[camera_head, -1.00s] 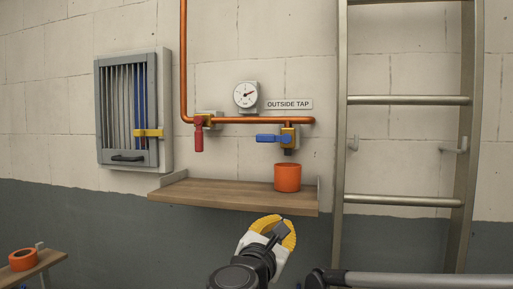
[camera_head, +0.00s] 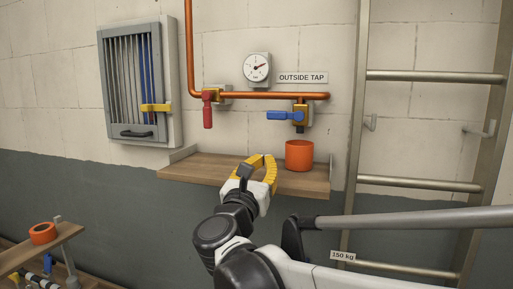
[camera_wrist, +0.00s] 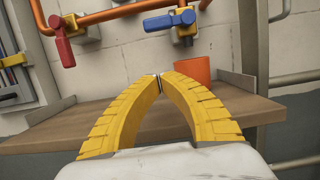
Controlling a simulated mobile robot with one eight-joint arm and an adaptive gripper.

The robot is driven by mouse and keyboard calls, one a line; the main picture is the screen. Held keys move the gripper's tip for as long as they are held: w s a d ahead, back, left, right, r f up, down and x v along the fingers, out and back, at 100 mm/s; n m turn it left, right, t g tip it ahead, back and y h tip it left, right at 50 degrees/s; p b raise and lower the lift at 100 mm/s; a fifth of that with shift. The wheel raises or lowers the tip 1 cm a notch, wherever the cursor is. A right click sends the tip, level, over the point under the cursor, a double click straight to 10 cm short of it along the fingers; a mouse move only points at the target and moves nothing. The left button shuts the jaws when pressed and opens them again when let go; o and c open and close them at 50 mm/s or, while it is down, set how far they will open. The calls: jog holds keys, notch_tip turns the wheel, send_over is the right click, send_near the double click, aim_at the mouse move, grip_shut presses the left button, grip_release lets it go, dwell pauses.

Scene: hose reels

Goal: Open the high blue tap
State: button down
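The high blue tap (camera_head: 284,115) has a blue lever lying level and pointing left from a brass valve body (camera_head: 301,115) under the right end of the copper pipe. The wrist view shows the blue lever (camera_wrist: 170,20) at the top, above and beyond my fingers. My gripper (camera_head: 264,157) has yellow fingers and is in front of the wooden shelf, below the tap and a little left of it. In the wrist view its fingertips (camera_wrist: 159,78) meet, with nothing between them. The gripper is apart from the tap.
A red-handled tap (camera_head: 208,110) hangs its lever down on the left. An orange pot (camera_head: 299,155) stands on the shelf (camera_head: 200,172) below the blue tap. A ladder (camera_head: 357,110) stands at right, a barred cabinet (camera_head: 138,85) at left. A low shelf (camera_head: 38,252) has a blue item (camera_head: 47,263) underneath.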

aim_at(285, 115)
jog(key=p+x, duration=0.1)
jog(key=x, duration=0.7)
jog(key=shift+w+d+r+p, duration=0.15)
jog(key=shift+w+p, duration=0.2)
notch_tip(285, 115, up, 4)
jog(key=shift+f+p, duration=0.1)
jog(key=shift+p, duration=0.55)
jog(key=shift+s, duration=0.15)
